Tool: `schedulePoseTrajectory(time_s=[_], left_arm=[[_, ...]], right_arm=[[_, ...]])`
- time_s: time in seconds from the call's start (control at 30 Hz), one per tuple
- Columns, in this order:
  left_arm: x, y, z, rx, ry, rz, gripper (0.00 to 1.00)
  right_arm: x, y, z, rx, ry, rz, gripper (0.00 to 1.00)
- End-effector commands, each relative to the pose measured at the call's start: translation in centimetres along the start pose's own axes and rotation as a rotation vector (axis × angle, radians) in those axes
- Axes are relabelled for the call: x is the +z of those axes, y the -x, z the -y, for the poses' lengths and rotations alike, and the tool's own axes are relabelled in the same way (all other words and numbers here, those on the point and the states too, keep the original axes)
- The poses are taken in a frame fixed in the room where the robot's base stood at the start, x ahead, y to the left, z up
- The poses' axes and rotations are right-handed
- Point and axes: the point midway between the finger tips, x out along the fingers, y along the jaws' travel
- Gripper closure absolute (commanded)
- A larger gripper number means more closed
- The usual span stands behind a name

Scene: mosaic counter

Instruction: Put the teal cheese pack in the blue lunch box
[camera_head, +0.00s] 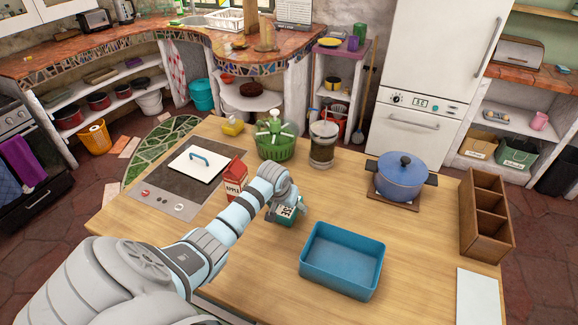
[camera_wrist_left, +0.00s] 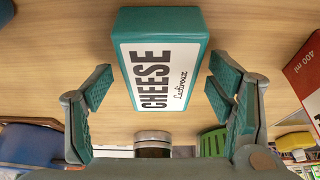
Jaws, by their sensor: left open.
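The teal cheese pack (camera_head: 289,212) with its white label lies on the wooden counter, partly hidden by my left gripper (camera_head: 284,198) in the head view. In the left wrist view the pack (camera_wrist_left: 165,60) lies ahead of the open left gripper (camera_wrist_left: 160,90). One finger is on each side, with a visible gap between each finger and the pack. The blue lunch box (camera_head: 335,279) stands open and empty on the counter, to the right of and nearer than the pack. My right gripper is not in view.
A red-and-white apple carton (camera_head: 235,177) stands close to the left of the gripper. A hob (camera_head: 174,198) with a white lid, a green spinner bowl (camera_head: 275,147), a glass jar (camera_head: 322,152), a blue pot (camera_head: 400,184) and a wooden divider box (camera_head: 484,226) surround clear counter.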

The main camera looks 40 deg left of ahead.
Motion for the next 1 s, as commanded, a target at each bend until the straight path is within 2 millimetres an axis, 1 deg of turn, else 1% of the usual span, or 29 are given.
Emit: schedulePoseTrajectory(time_s=[0.23,0.27,0.6,0.63,0.67,0.87,0.97,1.0], left_arm=[[0.0,0.0,0.0,0.000,0.000,0.001,0.25],[0.0,0.0,0.0,0.000,0.000,0.001,0.28],[0.0,0.0,0.0,0.000,0.000,0.001,0.83],[0.0,0.0,0.0,0.000,0.000,0.000,0.85],[0.0,0.0,0.0,0.000,0.000,0.000,0.91],[-0.1,0.1,0.0,0.000,0.000,0.000,0.91],[-0.3,0.7,0.0,0.000,0.000,-0.001,0.91],[-0.6,1.1,0.0,0.001,0.001,-0.003,0.91]], right_arm=[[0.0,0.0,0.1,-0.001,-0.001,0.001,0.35],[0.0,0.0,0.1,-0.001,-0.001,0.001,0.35],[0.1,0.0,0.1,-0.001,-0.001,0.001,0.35],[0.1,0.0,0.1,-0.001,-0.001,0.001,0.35],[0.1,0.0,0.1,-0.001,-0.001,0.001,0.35],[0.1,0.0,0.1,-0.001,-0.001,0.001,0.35],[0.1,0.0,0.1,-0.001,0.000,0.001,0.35],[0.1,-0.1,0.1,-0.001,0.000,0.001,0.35]])
